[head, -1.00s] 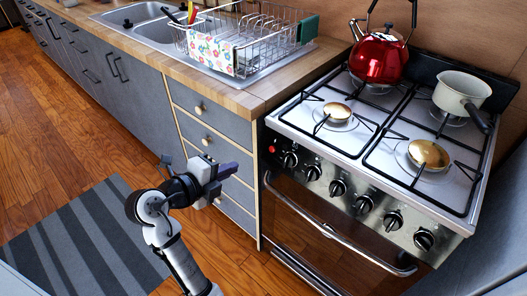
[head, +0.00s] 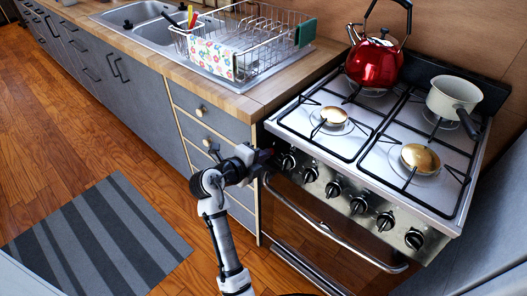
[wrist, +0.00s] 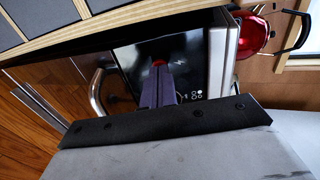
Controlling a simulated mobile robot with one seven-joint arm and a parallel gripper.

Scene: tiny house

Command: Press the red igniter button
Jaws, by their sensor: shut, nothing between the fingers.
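The red igniter button (wrist: 159,63) shows as a small red spot on the stove's dark front panel in the wrist view, just beyond my fingertips. In the head view my gripper hides it. My gripper (wrist: 160,72) is shut and empty, with its purple-grey fingers pointing at the button. I cannot tell whether the tips touch it. In the head view my gripper (head: 266,157) is at the left end of the knob panel. The stove (head: 380,190) has several black knobs to the right.
The oven door handle (head: 335,235) sticks out below the panel. A red kettle (head: 375,63) and a pale saucepan (head: 453,97) stand on the burners. Grey drawers (head: 215,122) under the wooden counter are just left of my gripper. The floor in front holds a striped rug (head: 95,240).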

